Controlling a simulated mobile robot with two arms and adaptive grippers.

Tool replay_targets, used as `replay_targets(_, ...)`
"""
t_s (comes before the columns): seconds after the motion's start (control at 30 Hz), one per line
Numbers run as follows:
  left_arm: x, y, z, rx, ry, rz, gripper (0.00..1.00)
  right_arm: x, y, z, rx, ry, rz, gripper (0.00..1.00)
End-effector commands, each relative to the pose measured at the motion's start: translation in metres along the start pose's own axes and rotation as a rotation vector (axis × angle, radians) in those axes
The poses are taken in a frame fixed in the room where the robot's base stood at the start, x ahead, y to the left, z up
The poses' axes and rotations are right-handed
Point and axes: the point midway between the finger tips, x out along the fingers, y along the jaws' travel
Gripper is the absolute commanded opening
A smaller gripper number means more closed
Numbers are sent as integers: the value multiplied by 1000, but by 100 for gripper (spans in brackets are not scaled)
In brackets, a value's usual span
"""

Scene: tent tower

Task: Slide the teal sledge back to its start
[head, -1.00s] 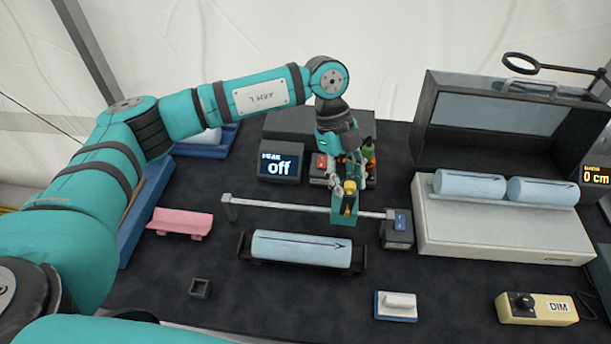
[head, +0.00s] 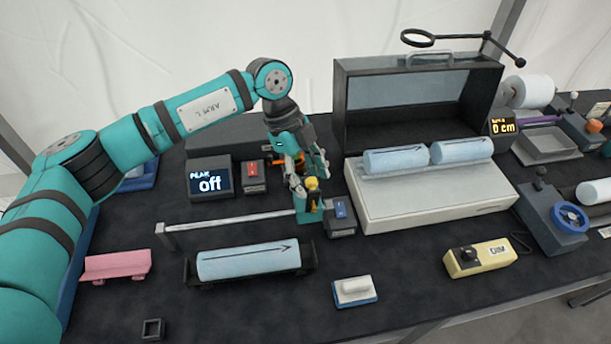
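The teal sledge (head: 308,213) sits on a pale metal rail (head: 225,221), close to the rail's right end. It carries a yellow knob (head: 312,184) on top. My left gripper (head: 311,186) comes down from above with its fingers on either side of the knob, and looks shut on it. The fingers partly cover the knob and the sledge's upper part. A dark end box (head: 341,228) with a blue switch stands just right of the sledge, with little gap between them. My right gripper is not in view.
A cradle in front of the rail holds a blue cylinder (head: 247,260) with an arrow. The "PEAK off" display (head: 210,181) and a red-switch box (head: 253,178) stand behind. A pink piece (head: 117,265) lies left. A large opened case (head: 430,205) stands right.

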Motion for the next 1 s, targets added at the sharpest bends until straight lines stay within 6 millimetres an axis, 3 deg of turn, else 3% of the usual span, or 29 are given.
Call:
replay_targets(0.23, 0, 1, 1, -1, -2, 3, 52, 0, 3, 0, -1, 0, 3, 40)
replay_targets(0.37, -11, 0, 2, -2, -3, 2, 52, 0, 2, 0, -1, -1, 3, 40)
replay_targets(0.8, -97, -2, 0, -1, -3, 1, 52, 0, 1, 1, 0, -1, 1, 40)
replay_targets(1.0, -116, -2, -1, 0, -2, 2, 52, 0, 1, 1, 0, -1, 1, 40)
